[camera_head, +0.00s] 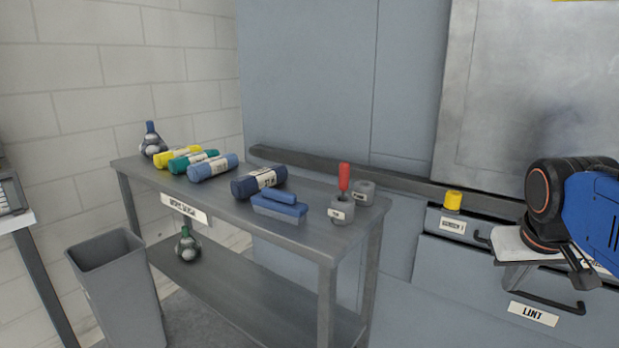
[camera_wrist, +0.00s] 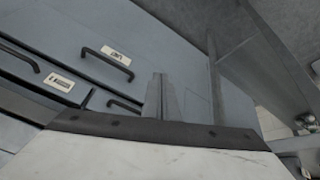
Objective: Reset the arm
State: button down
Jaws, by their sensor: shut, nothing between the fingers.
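My arm, blue and black, shows at the right edge in the head view, in front of the grey drawer cabinet. The drawer labelled "LINT" (camera_head: 533,313) has a dark handle; drawers with handles (camera_wrist: 108,62) also show in the wrist view, apart from the fingers.
A grey table (camera_head: 225,205) holds rolled cloths, a blue-handled brush (camera_head: 279,207), a bottle and two grey holders, one with a red item (camera_head: 344,177). A grey bin (camera_head: 115,290) stands at left. A yellow item (camera_head: 453,200) sits on the cabinet.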

jog(key=s+a+f+n+y, duration=0.2)
jog(key=s+a+f, duration=0.4)
jog(key=a+f, duration=0.4)
jog(key=shift+a+f+n+y, duration=0.3)
jog(key=shift+a+f, duration=0.05)
jog(key=shift+a, duration=0.45)
jog(key=shift+s+d, duration=0.15)
